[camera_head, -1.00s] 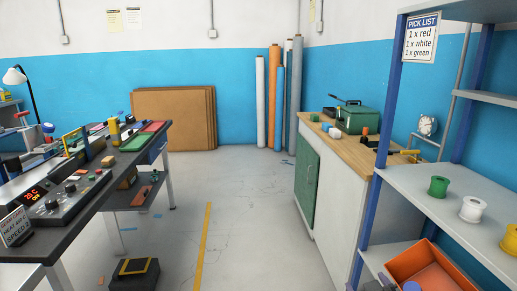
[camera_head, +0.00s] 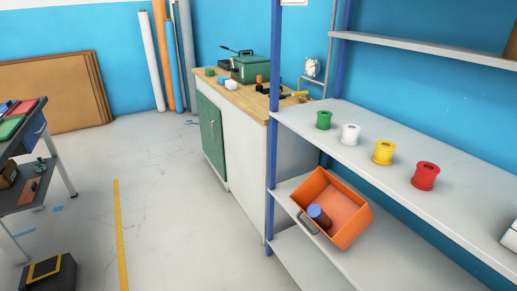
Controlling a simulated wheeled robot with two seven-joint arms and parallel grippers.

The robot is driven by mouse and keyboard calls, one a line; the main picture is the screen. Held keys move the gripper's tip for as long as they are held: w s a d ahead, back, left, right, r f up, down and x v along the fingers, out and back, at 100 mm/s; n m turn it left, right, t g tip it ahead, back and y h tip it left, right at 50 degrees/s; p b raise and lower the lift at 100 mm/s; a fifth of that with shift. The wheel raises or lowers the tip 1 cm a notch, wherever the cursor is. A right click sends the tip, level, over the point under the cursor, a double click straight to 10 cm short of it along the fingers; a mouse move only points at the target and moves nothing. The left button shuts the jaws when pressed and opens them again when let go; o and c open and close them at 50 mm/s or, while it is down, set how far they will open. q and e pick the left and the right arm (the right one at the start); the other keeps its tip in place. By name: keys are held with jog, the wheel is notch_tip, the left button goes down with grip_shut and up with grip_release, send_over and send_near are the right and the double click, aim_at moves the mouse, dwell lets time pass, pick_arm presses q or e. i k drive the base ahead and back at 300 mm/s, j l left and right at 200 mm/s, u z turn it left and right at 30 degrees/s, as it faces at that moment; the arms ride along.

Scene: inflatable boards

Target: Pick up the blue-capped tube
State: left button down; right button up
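A dark tube with a blue cap (camera_head: 315,211) lies inside an orange bin (camera_head: 349,232) on the middle shelf of the rack at the right. The bin sits askew and its open top faces me, with a grey handle at its front left. The cap shows clearly; much of the tube's body is hard to make out. Neither of my grippers shows in the head view.
The rack's upper shelf (camera_head: 385,160) holds green, white, yellow and red spools (camera_head: 425,176). A blue post (camera_head: 271,130) stands left of the bin. A wooden-topped cabinet (camera_head: 237,95) stands behind. The floor (camera_head: 170,220) in front is clear, with a black box (camera_head: 48,273) at the lower left.

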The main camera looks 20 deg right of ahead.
aim_at(315, 211)
jog(key=z, duration=1.35)
